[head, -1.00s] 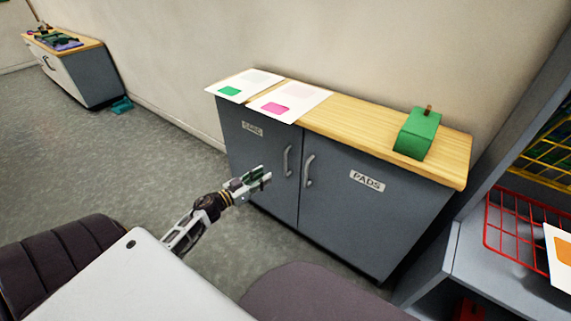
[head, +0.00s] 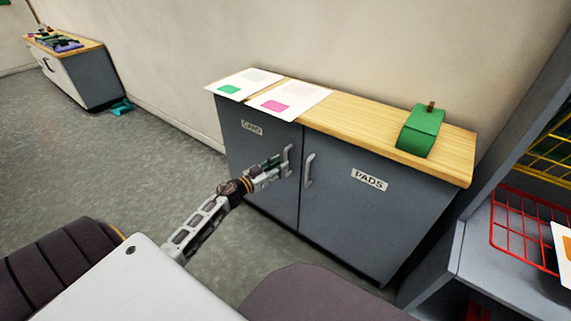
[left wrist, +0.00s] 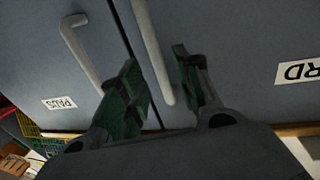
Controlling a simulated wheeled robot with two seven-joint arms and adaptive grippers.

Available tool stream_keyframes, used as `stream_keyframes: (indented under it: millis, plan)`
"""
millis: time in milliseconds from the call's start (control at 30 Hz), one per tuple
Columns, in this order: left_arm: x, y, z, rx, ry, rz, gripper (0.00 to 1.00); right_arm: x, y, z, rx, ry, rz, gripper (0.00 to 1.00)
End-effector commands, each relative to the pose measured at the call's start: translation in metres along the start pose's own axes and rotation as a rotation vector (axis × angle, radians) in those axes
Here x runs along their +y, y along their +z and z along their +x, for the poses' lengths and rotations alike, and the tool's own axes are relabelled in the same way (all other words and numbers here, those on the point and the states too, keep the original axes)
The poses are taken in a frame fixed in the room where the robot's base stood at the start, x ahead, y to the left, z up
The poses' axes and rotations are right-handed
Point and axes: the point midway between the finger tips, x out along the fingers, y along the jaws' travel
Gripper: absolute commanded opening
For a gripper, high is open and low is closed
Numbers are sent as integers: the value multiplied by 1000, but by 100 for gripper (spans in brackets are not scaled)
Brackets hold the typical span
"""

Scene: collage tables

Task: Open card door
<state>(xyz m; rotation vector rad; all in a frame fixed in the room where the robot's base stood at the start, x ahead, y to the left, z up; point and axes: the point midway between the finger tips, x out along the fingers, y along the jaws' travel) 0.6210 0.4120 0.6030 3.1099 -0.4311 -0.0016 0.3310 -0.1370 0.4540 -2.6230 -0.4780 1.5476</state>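The card door (head: 250,165) is the grey left door of the low cabinet, with a CARD label (head: 252,128) near its top. It looks closed. Its light grey bar handle (head: 289,156) is upright near the door's right edge. My left gripper (head: 276,166) is at this handle, its fingers pointing toward the door. In the left wrist view, the gripper (left wrist: 157,62) is open, with green finger pads on either side of the card handle (left wrist: 150,45). I see gaps between the handle and the pads. My right gripper is out of view.
The PADS door (head: 365,215) with its own handle (head: 308,170) adjoins on the right. Two sheets (head: 290,98) and a green block-like object (head: 420,130) lie on the wooden top (head: 360,125). A red wire basket (head: 525,225) stands at right. Floor left of the cabinet is clear.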

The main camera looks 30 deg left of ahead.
Motion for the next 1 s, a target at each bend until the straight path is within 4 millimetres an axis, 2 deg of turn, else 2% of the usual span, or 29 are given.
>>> stream_keyframes:
  millis: [400,900,1000]
  plan:
    - [-1,0,30,1,-1,1,34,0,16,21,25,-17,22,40]
    - [0,0,36,0,-1,0,34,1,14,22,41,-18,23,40]
    - [0,0,36,0,-1,0,22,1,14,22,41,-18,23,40]
